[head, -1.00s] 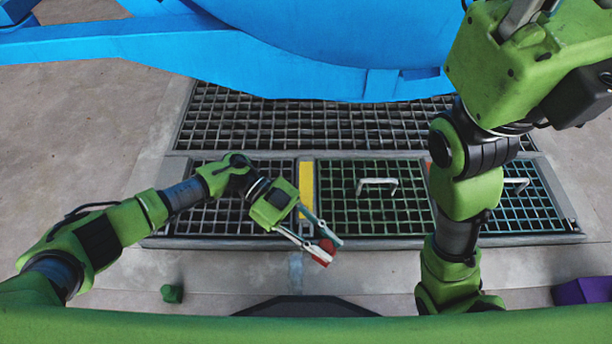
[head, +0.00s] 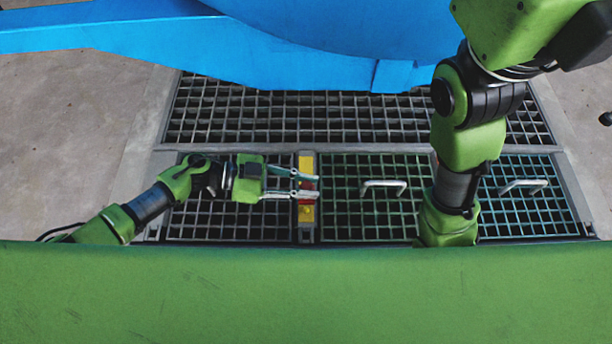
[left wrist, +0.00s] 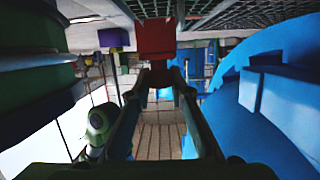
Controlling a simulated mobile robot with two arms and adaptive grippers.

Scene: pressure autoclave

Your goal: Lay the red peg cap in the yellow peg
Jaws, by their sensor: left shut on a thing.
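My left gripper (head: 304,186) is shut on the red peg cap (head: 308,186) and holds it over the yellow strip between two floor grates. The cap also shows as a red block at the fingertips in the left wrist view (left wrist: 156,40). The yellow peg (head: 306,162) appears as this upright yellow strip, with a small round yellow knob (head: 306,211) just below the fingers. The fingers and cap hide the middle of the strip. I cannot tell whether the cap touches it. My right gripper is out of view; only its arm shows at the right.
Grates with metal handles (head: 384,186) (head: 523,186) lie to the right of the strip. A large blue structure (head: 290,50) spans the top. A purple block (left wrist: 114,38) shows in the left wrist view. Bare concrete (head: 70,120) is clear at the left.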

